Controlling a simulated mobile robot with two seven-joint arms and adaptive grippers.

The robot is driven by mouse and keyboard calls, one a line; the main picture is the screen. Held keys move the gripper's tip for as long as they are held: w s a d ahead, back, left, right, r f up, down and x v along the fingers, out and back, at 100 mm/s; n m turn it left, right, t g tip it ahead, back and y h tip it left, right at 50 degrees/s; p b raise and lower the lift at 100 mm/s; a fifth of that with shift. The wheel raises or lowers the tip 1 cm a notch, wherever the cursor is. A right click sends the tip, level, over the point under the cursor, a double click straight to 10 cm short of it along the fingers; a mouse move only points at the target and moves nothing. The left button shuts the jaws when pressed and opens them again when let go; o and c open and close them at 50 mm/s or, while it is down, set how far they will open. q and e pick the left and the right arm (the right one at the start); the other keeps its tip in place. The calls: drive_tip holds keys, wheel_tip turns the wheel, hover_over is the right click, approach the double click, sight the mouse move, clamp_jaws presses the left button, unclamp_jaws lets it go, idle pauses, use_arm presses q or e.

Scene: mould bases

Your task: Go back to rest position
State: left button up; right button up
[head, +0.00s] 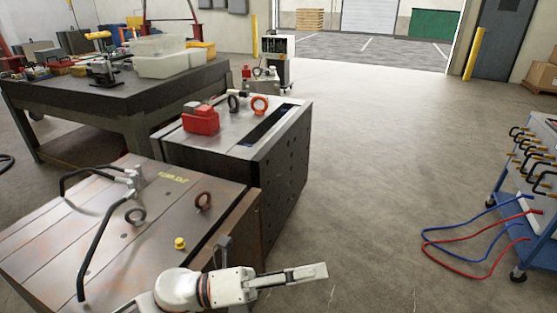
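My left gripper (306,273) is low in the head view, with its white and grey arm coming in from the bottom left. It points right, over the floor just past the corner of the near mould base (60,255). It is seen side-on, so whether its fingers are apart is unclear; nothing shows held at its tip. My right gripper is out of view.
The near mould base carries black hoses, lifting rings (203,201) and a yellow knob (180,243). Behind it, another mould base (285,160) carries a red box (201,119). A workbench (135,105) stands at left, a blue cart (519,270) at right. Floor between is clear, apart from hoses (460,240).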

use_arm(q)
drive_tip(key=w+a+f+n+t+y, duration=0.45)
drive_tip(key=a+f+n+t, duration=0.2)
drive_tip(key=n, duration=0.55)
drive_tip(key=w+a+f+n+t+y, duration=0.3)
drive_tip(key=a+f+n+t+y, duration=0.2)
drive_tip(key=n+t, duration=0.5)
drive_tip(key=s+a+f+n+g+y, duration=0.2)
drive_tip(key=s+a+f+n, duration=0.2)
drive_tip(key=f, duration=0.3)
drive_tip(key=s+a+f+n+g+y, duration=0.3)
drive_tip(key=s+a+f+n, duration=0.2)
drive_tip(key=f, duration=0.3)
drive_tip(key=s+a+f+n+g+y, duration=0.2)
drive_tip(key=s+a+f+n+y, duration=0.1)
drive_tip(key=f, duration=0.5)
drive_tip(key=s+a+n, duration=0.1)
drive_tip(key=a+n, duration=0.1)
drive_tip(key=n, duration=0.1)
drive_tip(key=shift+s+f+n, duration=0.15)
drive_tip(key=shift+s+n, duration=0.15)
drive_tip(key=shift+a, duration=0.1)
